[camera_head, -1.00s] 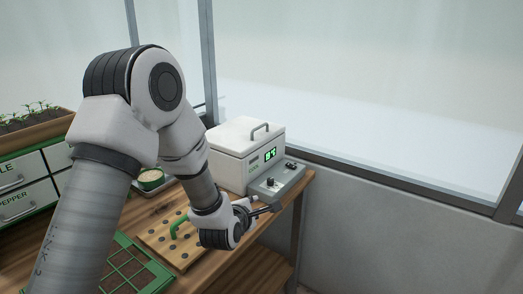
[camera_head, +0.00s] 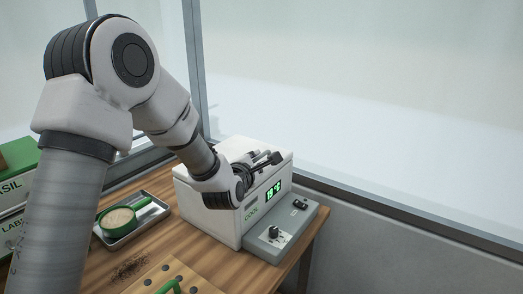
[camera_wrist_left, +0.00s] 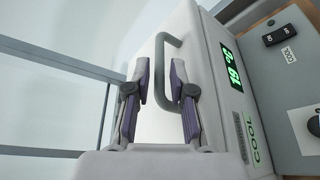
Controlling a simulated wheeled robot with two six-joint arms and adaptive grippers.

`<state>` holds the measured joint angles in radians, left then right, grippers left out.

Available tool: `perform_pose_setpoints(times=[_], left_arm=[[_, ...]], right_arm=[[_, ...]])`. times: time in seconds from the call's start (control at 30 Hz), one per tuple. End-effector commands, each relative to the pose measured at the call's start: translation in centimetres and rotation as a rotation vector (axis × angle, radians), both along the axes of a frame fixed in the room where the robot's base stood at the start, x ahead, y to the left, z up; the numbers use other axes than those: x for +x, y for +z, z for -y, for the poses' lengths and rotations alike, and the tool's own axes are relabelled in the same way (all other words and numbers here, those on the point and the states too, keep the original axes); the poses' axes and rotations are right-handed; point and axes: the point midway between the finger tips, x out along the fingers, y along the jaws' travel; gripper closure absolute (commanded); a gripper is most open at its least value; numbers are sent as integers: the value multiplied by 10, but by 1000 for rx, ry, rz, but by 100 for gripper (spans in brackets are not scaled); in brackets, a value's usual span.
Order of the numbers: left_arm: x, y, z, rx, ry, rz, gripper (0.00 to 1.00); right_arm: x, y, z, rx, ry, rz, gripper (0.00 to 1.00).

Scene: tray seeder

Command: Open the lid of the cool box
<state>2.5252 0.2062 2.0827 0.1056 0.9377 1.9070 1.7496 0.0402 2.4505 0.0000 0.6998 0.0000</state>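The white cool box (camera_head: 205,208) stands on the wooden bench, its lid (camera_head: 232,146) shut. Its front carries a green lit display (camera_head: 273,189) and the word COOL. My left gripper (camera_head: 268,159) is over the lid. In the left wrist view the grey bar handle (camera_wrist_left: 162,98) on the lid lies between the two fingertips of the left gripper (camera_wrist_left: 161,82). The fingers are apart, with gaps beside the bar; I cannot tell whether either touches it. In the head view the gripper hides the handle. My right gripper is not in view.
A grey control panel (camera_head: 285,231) with a knob and switch sits in front of the box. A holed wooden board (camera_head: 195,279) lies nearer. The window frame is behind.

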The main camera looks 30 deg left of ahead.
Motion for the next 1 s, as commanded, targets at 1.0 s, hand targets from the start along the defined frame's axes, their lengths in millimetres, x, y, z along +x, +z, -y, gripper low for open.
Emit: perform_pose_setpoints(times=[1.0], left_arm=[[48, -5, -10, -19, 2, 0, 100]], right_arm=[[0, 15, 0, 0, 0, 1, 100]])
